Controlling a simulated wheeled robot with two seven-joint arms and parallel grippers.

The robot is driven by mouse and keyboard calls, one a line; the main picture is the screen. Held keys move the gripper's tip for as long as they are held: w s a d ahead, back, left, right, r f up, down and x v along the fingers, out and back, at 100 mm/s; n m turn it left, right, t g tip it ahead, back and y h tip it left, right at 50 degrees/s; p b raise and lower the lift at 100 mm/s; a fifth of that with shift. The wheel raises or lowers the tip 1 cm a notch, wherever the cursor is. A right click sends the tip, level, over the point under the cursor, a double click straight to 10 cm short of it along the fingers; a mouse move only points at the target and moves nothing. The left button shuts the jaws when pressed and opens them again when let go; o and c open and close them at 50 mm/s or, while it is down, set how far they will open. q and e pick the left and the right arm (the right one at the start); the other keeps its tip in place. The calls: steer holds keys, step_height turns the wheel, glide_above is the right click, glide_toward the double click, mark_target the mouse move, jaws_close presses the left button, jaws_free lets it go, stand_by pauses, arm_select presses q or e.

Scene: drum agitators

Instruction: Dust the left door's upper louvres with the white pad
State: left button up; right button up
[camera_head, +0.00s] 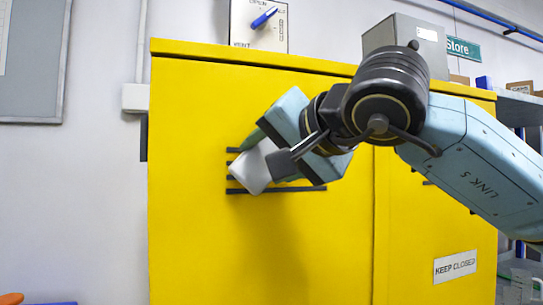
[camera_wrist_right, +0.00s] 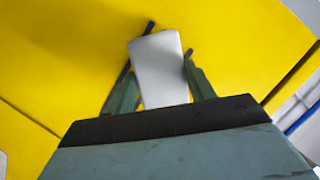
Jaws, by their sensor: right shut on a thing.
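The yellow cabinet's left door (camera_head: 200,250) fills the middle of the head view. Its dark upper louvres (camera_head: 310,189) are horizontal slots, partly hidden behind my right gripper and the pad. My right gripper (camera_head: 270,160) is shut on the white pad (camera_head: 252,170), which is tilted and lies over the left part of the louvres in the picture. In the right wrist view the white pad (camera_wrist_right: 160,65) sits between the two green fingers, with dark louvre ends showing beside it. I cannot tell whether the pad touches the door. My left gripper is not in view.
A grey metal box (camera_head: 400,38) stands on the cabinet top. A sign reading "KEEP CLOSED" (camera_head: 455,267) is on the right door. A vent panel with a blue handle (camera_head: 264,18) is on the wall above. Shelves with boxes stand at the right.

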steer(key=shift+w+a+p, duration=0.2)
steer(key=shift+w+p, duration=0.05)
steer(key=shift+w, duration=0.3)
steer(key=shift+w+a+p, duration=0.2)
steer(key=shift+w+p, duration=0.05)
steer(key=shift+w, duration=0.3)
stand_by(0.4)
steer(key=shift+d, duration=0.15)
steer(key=shift+w+d, duration=0.3)
steer(key=shift+d, duration=0.65)
steer(key=shift+w+d, duration=0.3)
steer(key=shift+d, duration=0.6)
steer(key=shift+a, duration=0.2)
steer(key=shift+s+a+b, duration=0.2)
steer(key=shift+s+a, duration=0.1)
steer(key=shift+a, duration=0.6)
steer(key=shift+s+a+b, duration=0.2)
steer(key=shift+s+a, duration=0.05)
steer(key=shift+a, duration=0.6)
